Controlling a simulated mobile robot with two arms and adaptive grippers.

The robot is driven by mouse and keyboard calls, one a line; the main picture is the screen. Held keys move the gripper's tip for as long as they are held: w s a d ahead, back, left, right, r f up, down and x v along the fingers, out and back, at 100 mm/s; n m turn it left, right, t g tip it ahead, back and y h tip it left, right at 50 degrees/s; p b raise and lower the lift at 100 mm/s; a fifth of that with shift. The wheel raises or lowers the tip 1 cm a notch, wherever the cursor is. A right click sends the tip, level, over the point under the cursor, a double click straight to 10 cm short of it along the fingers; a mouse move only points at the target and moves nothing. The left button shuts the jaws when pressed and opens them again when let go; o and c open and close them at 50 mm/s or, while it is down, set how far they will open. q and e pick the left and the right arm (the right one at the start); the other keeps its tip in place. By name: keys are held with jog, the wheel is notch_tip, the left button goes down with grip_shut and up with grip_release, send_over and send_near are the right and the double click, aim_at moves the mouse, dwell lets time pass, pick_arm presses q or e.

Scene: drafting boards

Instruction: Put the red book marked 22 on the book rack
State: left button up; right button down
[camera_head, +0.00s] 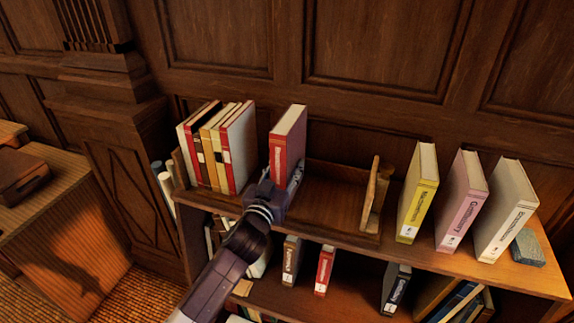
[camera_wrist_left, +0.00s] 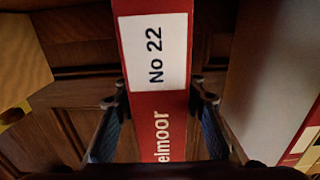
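The red book marked 22 (camera_head: 287,140) is upright in the head view. Its red spine with the white "No 22" label (camera_wrist_left: 153,48) fills the middle of the left wrist view. My left gripper (camera_head: 284,185) has its fingers (camera_wrist_left: 160,92) on both sides of the spine, shut on the book. The book is over the middle of the wooden book rack (camera_head: 330,205), right of the row of books in it. Its lower end is hidden by my gripper, so I cannot tell whether it touches the rack floor. My right gripper is not in view.
Several red, white and tan books (camera_head: 217,145) fill the rack's left end. The rack is empty up to its right end board (camera_head: 371,195). Yellow (camera_head: 417,195), pink (camera_head: 462,200) and white (camera_head: 506,210) books and a grey block (camera_head: 528,247) stand to the right. More books are on the shelf below.

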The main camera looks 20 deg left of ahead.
pick_arm(q)
jog(key=shift+o, duration=0.7)
jog(key=s+b, duration=0.2)
jog(key=s, duration=0.9)
jog(key=shift+a, duration=0.2)
jog(key=shift+s, duration=0.55)
